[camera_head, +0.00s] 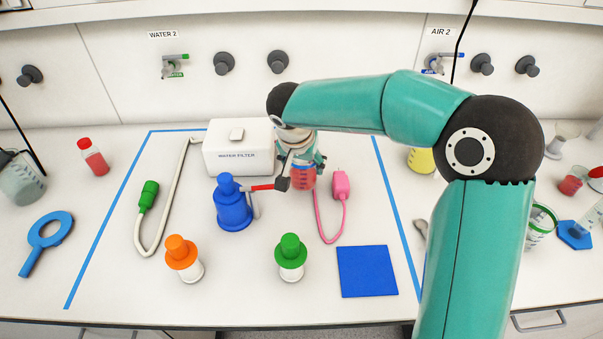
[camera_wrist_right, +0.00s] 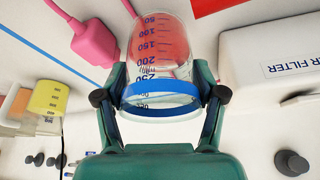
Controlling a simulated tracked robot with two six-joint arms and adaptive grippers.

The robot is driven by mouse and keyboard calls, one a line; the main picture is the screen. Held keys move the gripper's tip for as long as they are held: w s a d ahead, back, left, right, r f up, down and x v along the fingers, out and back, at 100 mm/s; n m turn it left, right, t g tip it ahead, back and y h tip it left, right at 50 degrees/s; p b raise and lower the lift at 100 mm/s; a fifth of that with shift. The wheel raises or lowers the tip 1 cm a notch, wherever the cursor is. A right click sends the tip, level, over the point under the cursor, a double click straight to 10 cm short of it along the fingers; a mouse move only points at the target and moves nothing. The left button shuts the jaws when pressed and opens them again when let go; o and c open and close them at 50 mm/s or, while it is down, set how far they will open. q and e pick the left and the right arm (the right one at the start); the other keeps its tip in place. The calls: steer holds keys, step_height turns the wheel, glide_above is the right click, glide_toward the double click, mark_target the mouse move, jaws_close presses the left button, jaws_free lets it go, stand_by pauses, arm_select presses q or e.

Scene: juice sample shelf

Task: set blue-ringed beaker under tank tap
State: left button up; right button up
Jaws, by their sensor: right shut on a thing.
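The blue-ringed beaker (camera_head: 303,180) is clear, with blue marks and red contents. In the head view it is just right of the water filter, partly hidden by my right wrist. In the right wrist view the beaker (camera_wrist_right: 160,50) shows inverted, its blue ring near the rim. My right gripper (camera_head: 302,160) is shut on it, the fingers (camera_wrist_right: 160,92) on both sides by the ring. I cannot tell whether its base touches the bench. My left gripper is not in view.
A white water filter box (camera_head: 238,158) stands behind. A pink plug and cable (camera_head: 341,185) lie close right of the beaker. Orange-capped (camera_head: 182,258) and green-capped (camera_head: 290,258) bottles and a blue mat (camera_head: 367,271) are in front. My right arm hides part of the right side.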

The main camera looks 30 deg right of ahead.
mark_target(303, 174)
steer(key=shift+f, duration=1.65)
steer(key=shift+f, duration=0.1)
steer(key=o, duration=1.3)
